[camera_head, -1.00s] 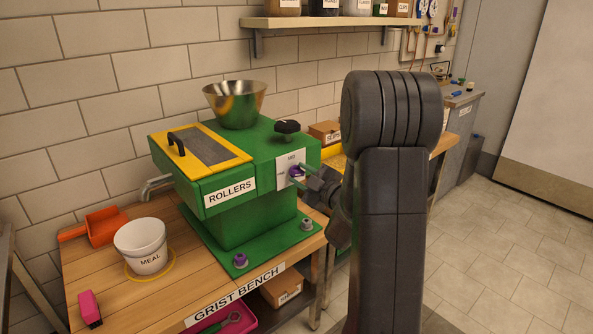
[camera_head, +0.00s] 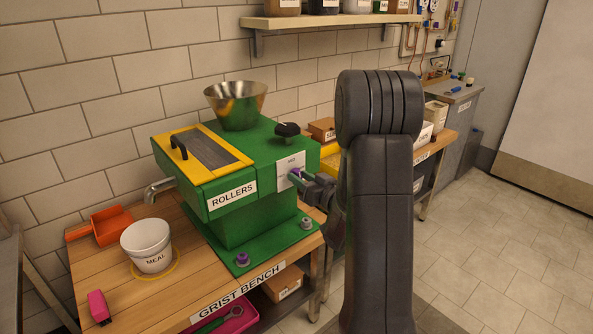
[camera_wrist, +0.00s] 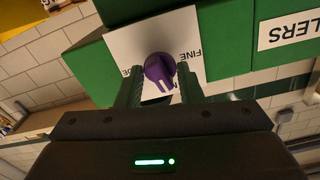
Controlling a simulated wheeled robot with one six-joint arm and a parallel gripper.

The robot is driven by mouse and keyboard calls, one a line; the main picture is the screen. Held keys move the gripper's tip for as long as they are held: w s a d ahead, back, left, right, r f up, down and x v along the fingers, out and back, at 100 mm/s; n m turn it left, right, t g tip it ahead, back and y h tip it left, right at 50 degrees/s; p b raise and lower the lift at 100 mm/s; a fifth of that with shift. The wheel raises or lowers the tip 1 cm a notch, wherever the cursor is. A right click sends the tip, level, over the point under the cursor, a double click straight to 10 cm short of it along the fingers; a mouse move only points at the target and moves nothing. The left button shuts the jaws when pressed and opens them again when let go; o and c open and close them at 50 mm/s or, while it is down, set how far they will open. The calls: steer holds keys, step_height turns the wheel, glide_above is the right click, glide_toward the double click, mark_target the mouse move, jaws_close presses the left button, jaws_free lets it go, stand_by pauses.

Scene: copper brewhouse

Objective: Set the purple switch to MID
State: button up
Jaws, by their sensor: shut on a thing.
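The purple switch (camera_wrist: 159,70) is a round knob with a raised ridge on a white plate (camera_wrist: 120,50) on the green mill. In the wrist view the picture is upside down; the ridge runs downward and slightly right. FINE reads at the right of the plate, and part of another word shows at the left behind a finger. In the head view the switch (camera_head: 295,171) is a small purple spot, partly hidden by my gripper (camera_head: 303,177), with a small label above it. My gripper (camera_wrist: 161,84) is shut on the switch, a finger on either side.
The green mill (camera_head: 235,235) stands on the wooden grist bench, with a steel hopper (camera_head: 235,105) and a black knob (camera_head: 287,130) on top. A white MEAL bucket (camera_head: 147,246), orange scoop (camera_head: 108,226) and pink object (camera_head: 98,307) lie left. The floor at right is clear.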

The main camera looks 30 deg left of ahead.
steer(key=shift+r+m+p, duration=0.1)
steer(key=shift+m+p, duration=0.3)
steer(key=shift+m, duration=0.7)
steer(key=o, duration=1)
steer(key=b+v, duration=0.2)
steer(key=v, duration=0.4)
steer(key=v, duration=1.3)
steer(key=shift+s+d, duration=0.2)
steer(key=shift+d, duration=0.15)
